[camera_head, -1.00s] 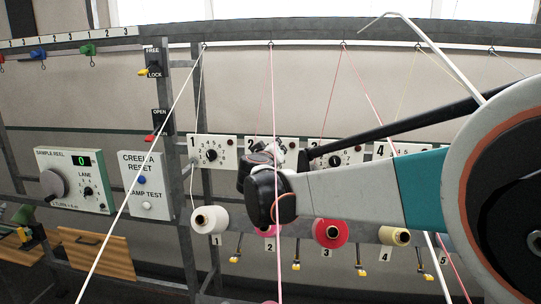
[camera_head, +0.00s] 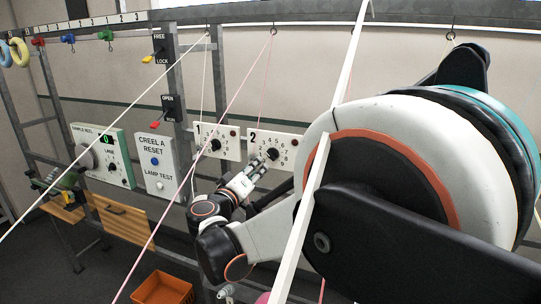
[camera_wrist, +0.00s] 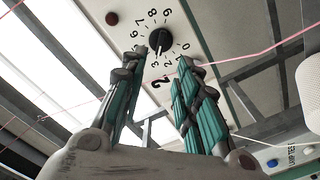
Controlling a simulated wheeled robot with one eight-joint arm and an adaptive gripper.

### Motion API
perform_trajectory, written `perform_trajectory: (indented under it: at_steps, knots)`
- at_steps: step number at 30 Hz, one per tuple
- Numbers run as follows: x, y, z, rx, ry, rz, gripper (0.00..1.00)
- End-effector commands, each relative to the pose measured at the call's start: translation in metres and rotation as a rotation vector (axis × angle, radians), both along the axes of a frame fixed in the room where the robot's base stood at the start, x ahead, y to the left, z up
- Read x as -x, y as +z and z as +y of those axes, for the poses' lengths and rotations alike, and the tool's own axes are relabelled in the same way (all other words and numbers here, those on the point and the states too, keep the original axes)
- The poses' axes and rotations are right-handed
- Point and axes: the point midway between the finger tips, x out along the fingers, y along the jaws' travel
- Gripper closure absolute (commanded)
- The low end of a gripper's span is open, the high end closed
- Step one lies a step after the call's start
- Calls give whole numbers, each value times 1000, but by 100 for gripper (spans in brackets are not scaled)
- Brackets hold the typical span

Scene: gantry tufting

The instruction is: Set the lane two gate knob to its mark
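The lane two panel (camera_head: 285,140) is a white plate marked 2 with a round black knob (camera_head: 271,154) and a numbered dial. In the wrist view the knob (camera_wrist: 160,39) shows a pale pointer line, which seems to point near 3 or 4. No separate setting mark can be made out. My gripper (camera_head: 255,164) is just in front of the panel, close to the knob. In the wrist view my gripper (camera_wrist: 158,66) is open, with its two teal-and-grey fingers on either side below the knob and nothing between them. Contact with the knob cannot be confirmed.
The lane one panel (camera_head: 228,142) is to the left. Further left are the creel reset box (camera_head: 155,160) and sample reel box (camera_head: 117,165). Pink yarn (camera_wrist: 262,52) crosses near the panel. An orange bin (camera_head: 162,289) stands below. My arm hides the right side.

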Motion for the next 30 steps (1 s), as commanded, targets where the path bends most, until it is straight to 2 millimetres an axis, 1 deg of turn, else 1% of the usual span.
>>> perform_trajectory:
  at_steps: [1, 9, 12, 15, 20, 28, 29, 30]
  knots:
    - [-11, 2, -5, 0, -3, 0, 71]
    - [-60, 2, -22, 0, -2, 1, 71]
    - [-74, 1, -27, 0, -1, 1, 71]
    - [-84, 1, -31, 0, -1, 1, 71]
    - [-92, 0, -34, 0, 1, 1, 71]
    - [-93, 0, -34, -1, 1, 0, 71]
    - [-93, 0, -34, -1, 1, 0, 73]
    - [-93, 0, -34, -1, 1, 0, 82]
